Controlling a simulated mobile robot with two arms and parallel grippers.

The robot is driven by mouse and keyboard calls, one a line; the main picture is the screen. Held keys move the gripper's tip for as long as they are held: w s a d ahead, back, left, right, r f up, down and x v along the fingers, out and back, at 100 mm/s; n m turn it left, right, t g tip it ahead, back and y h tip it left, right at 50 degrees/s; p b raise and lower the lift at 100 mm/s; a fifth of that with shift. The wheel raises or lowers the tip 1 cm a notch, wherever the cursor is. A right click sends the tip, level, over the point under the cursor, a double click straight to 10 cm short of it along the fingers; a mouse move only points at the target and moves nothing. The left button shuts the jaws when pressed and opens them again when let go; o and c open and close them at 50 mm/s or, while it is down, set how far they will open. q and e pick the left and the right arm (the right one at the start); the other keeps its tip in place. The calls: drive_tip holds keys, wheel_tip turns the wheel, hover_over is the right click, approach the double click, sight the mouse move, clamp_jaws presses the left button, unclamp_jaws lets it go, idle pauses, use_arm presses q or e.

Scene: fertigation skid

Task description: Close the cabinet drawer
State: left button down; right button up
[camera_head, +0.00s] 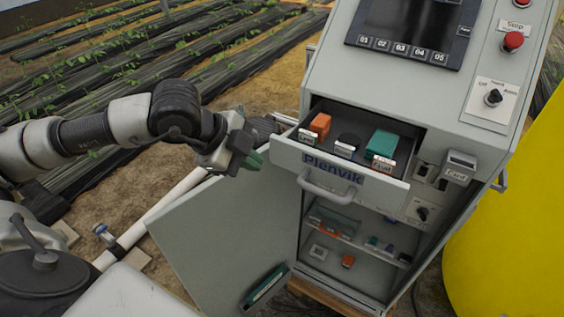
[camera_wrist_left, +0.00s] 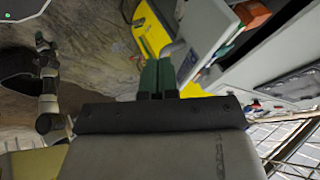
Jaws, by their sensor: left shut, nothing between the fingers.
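The cabinet drawer (camera_head: 341,183) is pulled out of the grey cabinet (camera_head: 455,95), with a bar handle (camera_head: 328,192) on its front. An orange block, a dark round item and a green box (camera_head: 382,144) lie inside behind small labels. My left gripper (camera_head: 254,163) is shut and empty, just left of the drawer's front left corner; I cannot tell whether it touches. In the left wrist view its green fingers (camera_wrist_left: 157,78) are together, and the drawer (camera_wrist_left: 190,62) shows just beyond them. My right gripper is not in the head view.
The lower cabinet door (camera_head: 222,230) hangs open to the left, below my left arm. Shelves with small items show under the drawer. A yellow tank (camera_head: 515,215) stands at right. A white pipe (camera_head: 160,208) runs behind the door. Planted rows lie beyond.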

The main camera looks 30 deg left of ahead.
sight(284, 164)
use_arm(q)
drive_tip(key=shift+w+d+f+p, duration=0.5)
drive_tip(key=shift+w+f+p, duration=0.3)
drive_tip(key=shift+w, duration=0.4)
drive_tip(key=shift+w+d+f+p, duration=0.6)
drive_tip(key=shift+w+f, duration=0.45)
drive_tip(key=shift+w, duration=0.15)
drive_tip(key=shift+w+d+f+p, duration=0.45)
drive_tip(key=shift+w+f+p, duration=0.35)
drive_tip(key=shift+w, duration=0.4)
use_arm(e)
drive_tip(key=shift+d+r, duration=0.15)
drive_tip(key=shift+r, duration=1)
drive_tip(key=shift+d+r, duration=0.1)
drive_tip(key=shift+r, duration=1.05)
use_arm(q)
drive_tip(key=shift+f, duration=0.15)
